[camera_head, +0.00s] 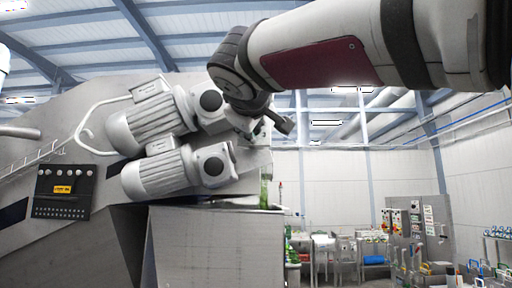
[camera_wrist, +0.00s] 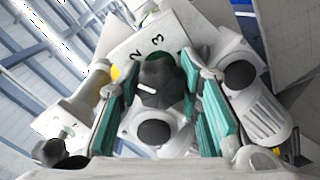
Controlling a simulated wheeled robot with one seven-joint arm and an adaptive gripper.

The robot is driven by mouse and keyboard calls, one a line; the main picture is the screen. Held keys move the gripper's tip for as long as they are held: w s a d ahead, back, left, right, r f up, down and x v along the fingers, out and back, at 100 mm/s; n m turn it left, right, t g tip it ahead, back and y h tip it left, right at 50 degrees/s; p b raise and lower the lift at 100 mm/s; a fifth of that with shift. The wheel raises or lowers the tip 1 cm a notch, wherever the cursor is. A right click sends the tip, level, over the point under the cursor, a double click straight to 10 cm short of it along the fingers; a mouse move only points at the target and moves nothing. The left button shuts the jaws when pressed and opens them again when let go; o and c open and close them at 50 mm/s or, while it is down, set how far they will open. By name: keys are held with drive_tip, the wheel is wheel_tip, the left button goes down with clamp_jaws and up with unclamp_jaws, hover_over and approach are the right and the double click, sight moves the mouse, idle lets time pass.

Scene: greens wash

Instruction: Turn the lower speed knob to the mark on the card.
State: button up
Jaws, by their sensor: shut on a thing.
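In the wrist view, a dark speed knob (camera_wrist: 162,84) with a short white pointer line stands between the two teal-padded fingers of my gripper (camera_wrist: 160,78). My gripper is shut on this knob; the pads flank it on both sides. Behind it is a pale plate (camera_wrist: 141,39) printed with 2 and 3; the rest of its scale is hidden. A yellow spot (camera_wrist: 116,72) shows at the plate's left edge, partly behind a finger. In the head view, my gripper (camera_head: 268,128) is beside the right end of the upper motor, and the knob is hidden there. I cannot make out a separate card.
Two grey motors, upper (camera_head: 150,124) and lower (camera_head: 168,174), sit on the sloping metal machine close to my gripper. A black panel (camera_head: 62,192) is at left. A metal housing (camera_head: 212,250) stands below. Open floor space with workbenches lies at right.

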drive_tip(key=n+p, duration=0.2)
drive_tip(key=n, duration=0.4)
drive_tip(key=shift+s+p, duration=0.1)
drive_tip(key=shift+p, duration=0.3)
drive_tip(key=n+p, duration=0.2)
drive_tip(key=n, duration=0.2)
drive_tip(key=shift+n+p, duration=0.3)
drive_tip(key=shift+n, duration=0.6)
drive_tip(key=shift+f, duration=0.1)
drive_tip(key=o, duration=1.2)
drive_tip(key=s, duration=1.1)
drive_tip(key=shift+s+a, duration=0.25)
drive_tip(key=shift+s, duration=0.15)
